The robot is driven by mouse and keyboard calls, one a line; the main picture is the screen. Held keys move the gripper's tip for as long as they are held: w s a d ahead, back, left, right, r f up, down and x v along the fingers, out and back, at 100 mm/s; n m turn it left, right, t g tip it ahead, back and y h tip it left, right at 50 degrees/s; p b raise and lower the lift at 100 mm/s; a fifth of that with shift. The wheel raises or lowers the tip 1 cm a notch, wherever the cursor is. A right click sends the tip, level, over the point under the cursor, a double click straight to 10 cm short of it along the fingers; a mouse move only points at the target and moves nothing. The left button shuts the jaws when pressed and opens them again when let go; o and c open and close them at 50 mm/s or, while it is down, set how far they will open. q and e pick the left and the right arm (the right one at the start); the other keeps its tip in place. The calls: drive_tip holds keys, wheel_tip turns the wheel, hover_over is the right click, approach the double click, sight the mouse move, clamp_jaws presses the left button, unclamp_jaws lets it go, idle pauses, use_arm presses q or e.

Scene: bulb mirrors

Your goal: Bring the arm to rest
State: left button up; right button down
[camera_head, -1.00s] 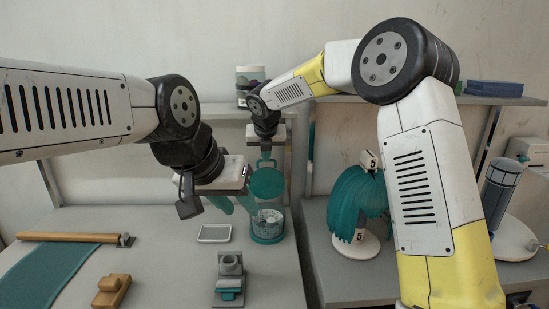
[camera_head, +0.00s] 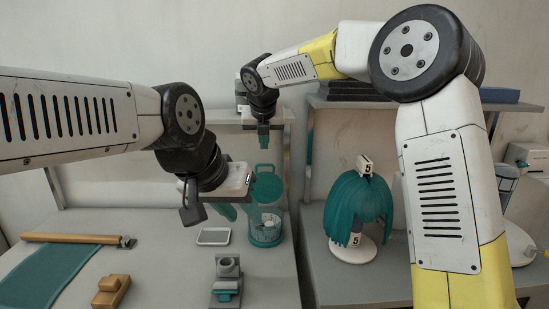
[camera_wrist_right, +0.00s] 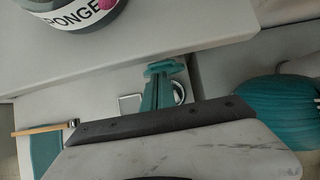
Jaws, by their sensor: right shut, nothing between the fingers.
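My right arm reaches in from the right in the head view, with its wrist raised in front of the back shelf. My right gripper (camera_head: 263,139) points down with its teal fingers together and nothing between them. In the right wrist view its teal fingers (camera_wrist_right: 160,88) also look closed and empty. My left gripper (camera_head: 241,211) hangs lower, above the left table, near a teal mesh basket (camera_head: 266,234). Its teal fingers stand apart with nothing visible between them.
A teal wig (camera_head: 350,212) stands on the right table. A sponge jar (camera_wrist_right: 75,18) is on the shelf close to my right wrist. A white-framed tray (camera_head: 213,237), a grey holder (camera_head: 228,269), a wooden block (camera_head: 111,290) and a teal cloth (camera_head: 50,272) with a rod lie on the left table.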

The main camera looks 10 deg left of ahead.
drive_tip(key=s+d+r+m, duration=0.3)
drive_tip(key=s+d+m, duration=0.45)
drive_tip(key=d, duration=0.25)
drive_tip(key=s+d+r+m, duration=0.2)
drive_tip(key=s+d+m, duration=0.4)
drive_tip(key=d+m, duration=0.35)
drive_tip(key=s+d+f+m, duration=0.4)
drive_tip(key=s+d+m, duration=0.1)
drive_tip(key=s+m, duration=0.4)
drive_tip(key=s+d+f+m+y, duration=0.1)
drive_tip(key=s+d+f+m, duration=0.3)
drive_tip(key=s+m, duration=0.5)
drive_tip(key=d+m, duration=0.2)
drive_tip(key=shift+s+m, duration=0.3)
drive_tip(key=shift+s, duration=0.05)
